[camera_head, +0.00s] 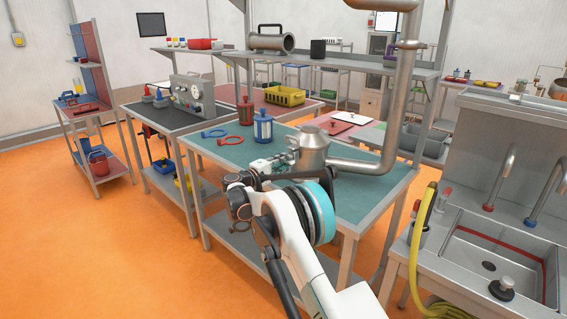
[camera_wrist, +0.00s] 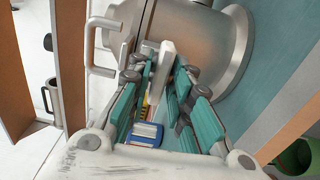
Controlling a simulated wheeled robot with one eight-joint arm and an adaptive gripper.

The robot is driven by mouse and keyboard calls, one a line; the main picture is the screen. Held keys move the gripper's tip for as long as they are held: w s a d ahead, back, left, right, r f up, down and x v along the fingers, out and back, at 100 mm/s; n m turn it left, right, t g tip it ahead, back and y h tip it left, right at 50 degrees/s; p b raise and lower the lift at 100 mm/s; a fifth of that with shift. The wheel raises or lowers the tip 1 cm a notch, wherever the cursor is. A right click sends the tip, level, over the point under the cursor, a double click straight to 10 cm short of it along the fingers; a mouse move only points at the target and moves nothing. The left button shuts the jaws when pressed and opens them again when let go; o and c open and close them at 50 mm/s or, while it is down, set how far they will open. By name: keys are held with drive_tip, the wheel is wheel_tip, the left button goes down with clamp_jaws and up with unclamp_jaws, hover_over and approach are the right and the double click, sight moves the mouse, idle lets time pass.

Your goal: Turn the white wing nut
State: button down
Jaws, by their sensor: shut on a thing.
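The steel vessel (camera_head: 313,158) stands on the teal-topped table (camera_head: 352,198), with a large pipe joined to it. It fills the upper middle of the wrist view (camera_wrist: 190,45). A white bar-shaped piece (camera_wrist: 163,68), which looks like the white wing nut, sits at the vessel's near side. My gripper (camera_wrist: 165,82) is shut on it, with the teal finger pads on either side. In the head view, my wrist hides most of the contact.
The steel pipe (camera_head: 400,95) rises close on the right. A sink (camera_head: 490,260) stands further right.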

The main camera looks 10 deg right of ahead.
drive_tip(key=shift+m, duration=0.3)
drive_tip(key=c, duration=1.6)
unclamp_jaws()
drive_tip(key=shift+a, duration=0.1)
drive_tip(key=shift+c, duration=0.2)
drive_tip(key=v, duration=1.2)
